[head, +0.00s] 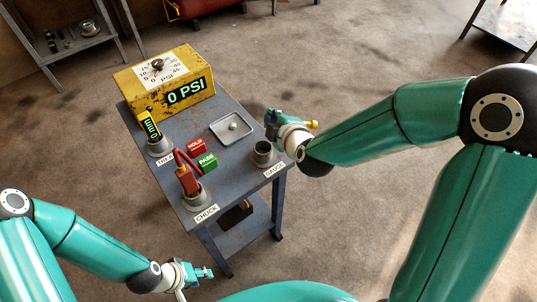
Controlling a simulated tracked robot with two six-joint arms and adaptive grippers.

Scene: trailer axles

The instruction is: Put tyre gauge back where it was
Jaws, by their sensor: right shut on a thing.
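My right gripper (273,122) is over the right edge of the cart, just behind the grey cup labelled GAUGE (264,154). It is shut on what appears to be the tyre gauge (312,125). Only a yellow end shows, pointing right; the rest is hidden by the gripper and wrist. The GAUGE cup stands upright at the cart's right front corner and looks empty. My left gripper (201,273) is low at the front left, off the cart; I cannot tell whether its fingers are open or shut.
The cart (235,165) carries a yellow gauge box (167,84) reading 0 PSI, a tread gauge (150,126) in its cup, a red chuck (187,181) in its cup, HOLD and PASS blocks, and a small tray (233,127).

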